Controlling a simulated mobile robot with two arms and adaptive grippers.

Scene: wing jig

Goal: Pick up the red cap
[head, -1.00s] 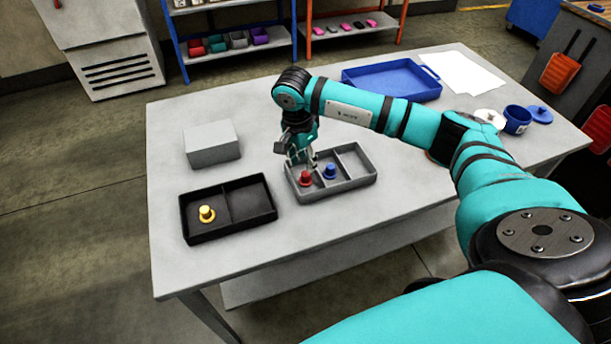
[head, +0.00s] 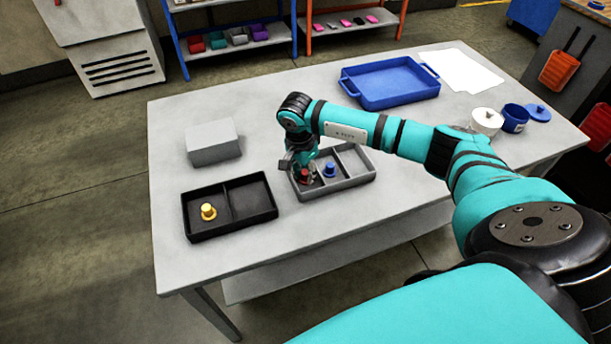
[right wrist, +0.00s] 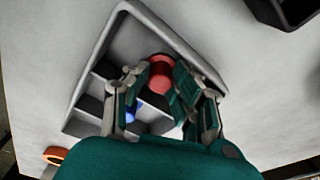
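The red cap (head: 304,175) stands in the left compartment of the grey tray (head: 350,183), with a blue cap (head: 329,170) to its right. My right gripper (head: 304,169) points down over the red cap and hides part of it. In the right wrist view the red cap (right wrist: 161,75) sits between the two fingertips of my right gripper (right wrist: 160,82). The fingers are close on both sides; I cannot tell whether they press on it. The blue cap (right wrist: 130,113) is partly hidden behind a finger. My left gripper is not in view.
A black tray (head: 250,217) with a yellow cap (head: 208,211) lies at the left, in front of a grey box (head: 213,142). A blue tray (head: 391,101), a white round container (head: 487,119) and a blue cup (head: 514,119) stand further right.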

